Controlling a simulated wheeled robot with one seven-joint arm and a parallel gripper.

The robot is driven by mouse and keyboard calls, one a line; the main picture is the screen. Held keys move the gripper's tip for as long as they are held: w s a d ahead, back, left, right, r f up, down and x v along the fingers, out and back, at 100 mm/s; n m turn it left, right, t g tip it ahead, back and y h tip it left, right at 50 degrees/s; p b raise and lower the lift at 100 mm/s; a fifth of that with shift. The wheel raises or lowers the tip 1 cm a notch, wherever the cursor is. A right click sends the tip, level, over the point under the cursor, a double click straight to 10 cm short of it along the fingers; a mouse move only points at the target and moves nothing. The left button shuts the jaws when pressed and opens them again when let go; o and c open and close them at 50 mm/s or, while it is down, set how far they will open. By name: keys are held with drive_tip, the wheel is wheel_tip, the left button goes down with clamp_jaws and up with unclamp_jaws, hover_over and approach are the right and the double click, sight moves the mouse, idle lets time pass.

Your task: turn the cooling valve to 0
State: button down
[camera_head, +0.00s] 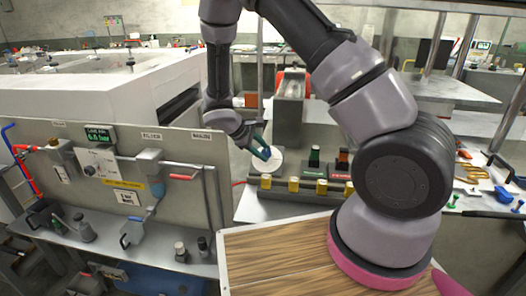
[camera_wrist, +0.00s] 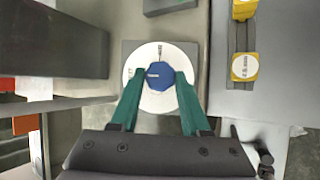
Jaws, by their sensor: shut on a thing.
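The cooling valve shows in the wrist view as a blue faceted knob (camera_wrist: 160,76) on a round white dial (camera_wrist: 146,100), set on a grey square plate (camera_wrist: 128,48). Dark marks lie on the dial above and to the left of the knob; their figures are too small to read. My gripper (camera_wrist: 160,84) has its two green fingers on both sides of the knob, shut on it. In the head view my gripper (camera_head: 262,152) is at the white dial (camera_head: 266,166), with the knob mostly hidden by the fingers.
Yellow blocks (camera_head: 293,184) stand in a row right of the dial, and one shows in the wrist view (camera_wrist: 244,67). A green bottle-like item (camera_head: 314,156) stands behind them. A wooden board (camera_head: 275,262) lies in front. A panel with small valves (camera_head: 97,160) stands left.

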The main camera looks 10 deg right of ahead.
sight(263, 153)
drive_tip(key=shift+n, duration=0.3)
idle(0.4)
drive_tip(key=shift+c, duration=1.9)
unclamp_jaws()
wheel_tip(263, 153, up, 10)
